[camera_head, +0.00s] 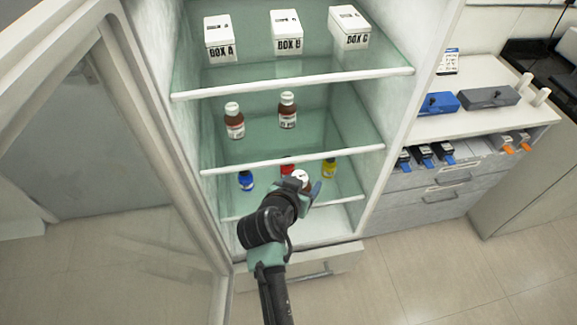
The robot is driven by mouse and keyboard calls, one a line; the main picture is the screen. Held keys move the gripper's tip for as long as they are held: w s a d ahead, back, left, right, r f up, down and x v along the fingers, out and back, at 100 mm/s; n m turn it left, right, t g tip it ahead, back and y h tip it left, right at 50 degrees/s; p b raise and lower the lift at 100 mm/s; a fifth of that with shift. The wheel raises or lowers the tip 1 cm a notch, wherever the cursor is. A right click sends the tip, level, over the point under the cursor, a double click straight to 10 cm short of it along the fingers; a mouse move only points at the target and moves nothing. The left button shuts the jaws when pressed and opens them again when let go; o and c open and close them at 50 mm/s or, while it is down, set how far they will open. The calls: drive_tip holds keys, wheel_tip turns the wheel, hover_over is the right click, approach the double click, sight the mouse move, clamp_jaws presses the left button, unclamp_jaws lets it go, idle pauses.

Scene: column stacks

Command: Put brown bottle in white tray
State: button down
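Two brown bottles with white caps and white labels stand upright on the middle glass shelf of the open cabinet, one on the left (234,121) and one on the right (287,110). My gripper (312,190) is in front of the lower shelf, below both bottles and apart from them. Its fingers are small and partly hidden by my arm, so whether it is open or shut is unclear. A small white round thing (301,177) shows right at the gripper; I cannot tell what it is or whether it is held. I cannot make out a white tray.
Blue (246,181), red (288,167) and yellow (329,168) bottles stand on the lower shelf. White boxes A (219,36), B (286,31) and C (348,27) stand on top. The open glass door (150,120) bounds the left; a counter (470,122) stands right.

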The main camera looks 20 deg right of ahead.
drive_tip(key=shift+s+a, duration=0.1)
drive_tip(key=shift+s, duration=0.05)
drive_tip(key=shift+s+a+f, duration=0.1)
drive_tip(key=shift+a+f, duration=0.2)
drive_tip(key=s+a+f+n+t+y, duration=0.1)
drive_tip(key=s+a+f+n+y, duration=0.1)
drive_tip(key=s+a+n+y, duration=0.2)
drive_tip(key=s+a+f+n+t+y, duration=0.2)
drive_tip(key=s+a+n+y, duration=0.1)
drive_tip(key=s+a, duration=0.7)
drive_tip(key=a+n, duration=0.1)
drive_tip(key=a, duration=0.3)
drive_tip(key=shift+s+a+n+y, duration=0.15)
drive_tip(key=shift+a+n+y, duration=0.1)
drive_tip(key=shift+n+y, duration=0.15)
drive_tip(key=shift+f, duration=0.1)
